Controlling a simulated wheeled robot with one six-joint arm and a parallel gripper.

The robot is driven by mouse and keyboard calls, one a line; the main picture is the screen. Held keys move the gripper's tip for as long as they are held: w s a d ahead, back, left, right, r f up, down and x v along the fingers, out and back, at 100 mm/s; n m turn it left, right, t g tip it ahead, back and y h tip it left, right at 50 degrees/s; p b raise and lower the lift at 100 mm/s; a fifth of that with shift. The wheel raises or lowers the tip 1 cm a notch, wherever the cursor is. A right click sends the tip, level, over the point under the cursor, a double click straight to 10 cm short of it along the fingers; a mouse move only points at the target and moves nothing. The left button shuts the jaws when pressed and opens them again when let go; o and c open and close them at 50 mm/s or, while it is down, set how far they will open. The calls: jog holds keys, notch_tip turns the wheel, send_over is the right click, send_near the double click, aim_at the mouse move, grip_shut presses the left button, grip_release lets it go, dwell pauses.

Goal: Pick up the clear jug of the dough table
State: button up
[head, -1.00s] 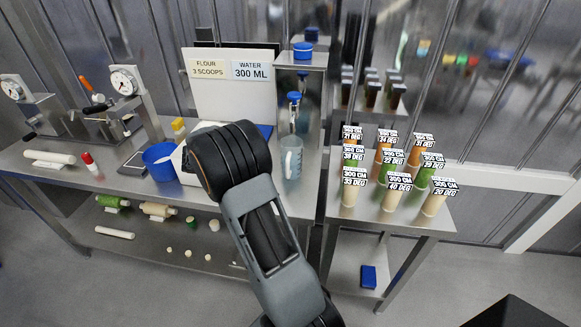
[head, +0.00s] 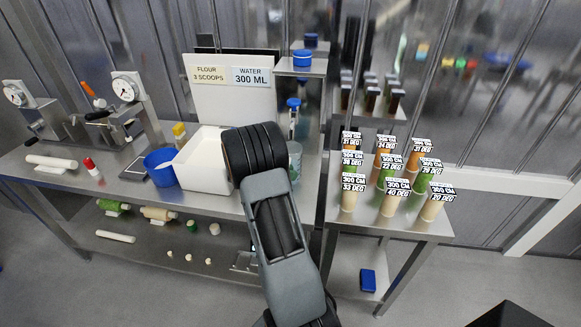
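The clear jug (head: 295,151) stands on the steel dough table (head: 110,184), right of the middle and near its right end. Only its right part shows, with a bluish rim. My dark upper arm covers the rest of it in the head view. My gripper is not visible; the arm's black joint in front of the jug hides what lies beyond it. I cannot tell how far the gripper is from the jug or whether it touches it.
A white bin (head: 205,165) and blue bowl (head: 160,168) stand left of the jug. Blue-capped bottle (head: 293,112) is behind it. A sign board (head: 235,100) stands behind.

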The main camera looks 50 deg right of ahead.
jog(key=shift+s+d+f, duration=0.25)
jog(key=shift+d, duration=0.3)
grip_shut()
